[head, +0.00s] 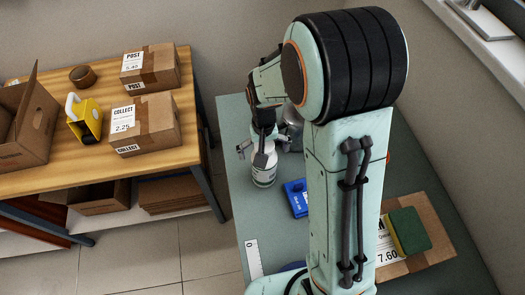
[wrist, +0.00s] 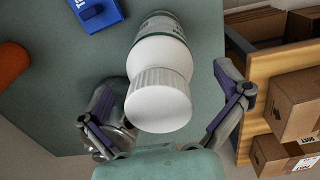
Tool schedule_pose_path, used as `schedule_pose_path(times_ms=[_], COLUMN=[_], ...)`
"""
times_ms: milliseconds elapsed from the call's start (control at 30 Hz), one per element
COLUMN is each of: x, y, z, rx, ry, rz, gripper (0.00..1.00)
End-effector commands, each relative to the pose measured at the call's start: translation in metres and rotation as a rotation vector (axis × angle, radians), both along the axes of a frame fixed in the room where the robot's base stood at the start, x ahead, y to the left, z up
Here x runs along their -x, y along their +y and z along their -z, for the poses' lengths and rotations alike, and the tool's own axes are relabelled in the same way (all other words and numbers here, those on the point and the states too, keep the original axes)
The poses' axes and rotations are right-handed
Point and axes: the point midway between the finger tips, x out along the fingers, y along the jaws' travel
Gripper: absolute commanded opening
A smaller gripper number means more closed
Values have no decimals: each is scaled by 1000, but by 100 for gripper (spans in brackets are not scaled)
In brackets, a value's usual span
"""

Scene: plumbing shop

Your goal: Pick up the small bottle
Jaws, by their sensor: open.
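The small bottle (head: 264,174) is white with a green-and-white label and stands upright on the grey-green table, beneath my gripper in the head view. In the wrist view the bottle (wrist: 160,100) shows its ribbed white cap close to the camera. My gripper (wrist: 167,78) is open, with one finger on each side of the bottle. Gaps show between the fingers and the cap. In the head view my gripper (head: 256,150) is partly hidden by my own arm, so the exact finger height is unclear.
A blue box (head: 297,198) lies near the bottle. A metallic object (wrist: 117,108) sits behind the left finger. A carton (head: 432,225) with a green-and-yellow sponge (head: 408,231) is at right. A wooden bench (head: 185,105) with boxes stands left, across a gap.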

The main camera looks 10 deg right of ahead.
Motion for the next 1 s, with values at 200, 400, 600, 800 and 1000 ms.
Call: schedule_pose_path(times_ms=[200, 400, 600, 800, 1000], x=[0, 0, 0, 0, 0], y=[0, 0, 0, 0, 0], z=[10, 10, 10, 10, 6], rx=[0, 0, 0, -1, -1], ry=[-2, -2, -1, -2, -2], rz=[0, 0, 0, 0, 0], gripper=[99, 86, 27, 27, 27])
